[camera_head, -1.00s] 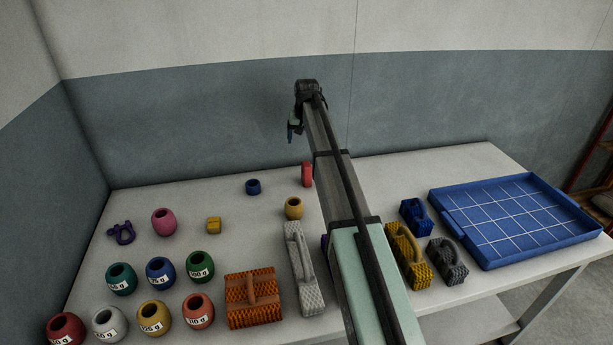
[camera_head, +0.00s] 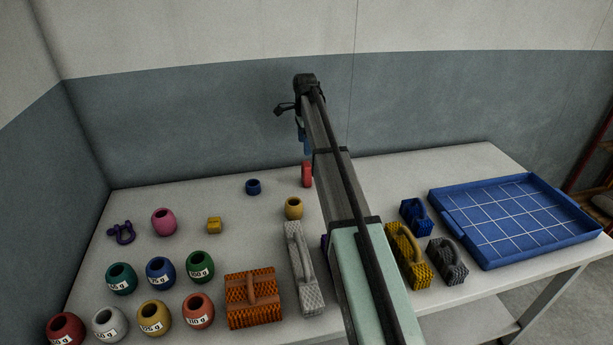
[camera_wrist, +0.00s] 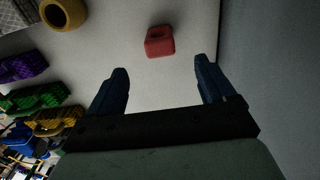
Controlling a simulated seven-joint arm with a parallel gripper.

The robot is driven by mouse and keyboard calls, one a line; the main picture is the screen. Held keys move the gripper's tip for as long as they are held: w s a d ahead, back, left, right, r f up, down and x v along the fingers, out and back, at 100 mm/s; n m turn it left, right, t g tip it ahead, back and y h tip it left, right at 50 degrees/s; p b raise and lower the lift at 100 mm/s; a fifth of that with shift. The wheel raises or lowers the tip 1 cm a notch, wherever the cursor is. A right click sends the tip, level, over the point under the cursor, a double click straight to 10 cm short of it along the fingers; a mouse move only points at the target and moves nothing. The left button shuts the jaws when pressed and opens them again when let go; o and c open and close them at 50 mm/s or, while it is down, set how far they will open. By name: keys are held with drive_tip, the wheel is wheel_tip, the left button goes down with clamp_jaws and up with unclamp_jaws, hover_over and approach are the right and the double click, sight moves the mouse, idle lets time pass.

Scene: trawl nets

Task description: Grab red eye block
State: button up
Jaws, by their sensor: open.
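The red eye block (camera_head: 307,174) stands on the table near its back edge, just left of my arm in the head view. In the head view my gripper (camera_head: 305,142) is partly hidden behind my arm, above and apart from the block.
A yellow ring (camera_head: 293,208) and a blue ring (camera_head: 253,187) lie near the block. A grey brush-like block (camera_head: 299,268), an orange one (camera_head: 253,297) and several labelled pots stand in front. A blue gridded tray (camera_head: 515,218) is at right. The wall rises behind the table.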

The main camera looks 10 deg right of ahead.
sight(306, 164)
wheel_tip(306, 164, down, 9)
drive_tip(key=shift+r, duration=0.2)
drive_tip(key=shift+d+f, duration=0.2)
drive_tip(key=shift+f, duration=2.35)
drive_tip(key=c, duration=1.1)
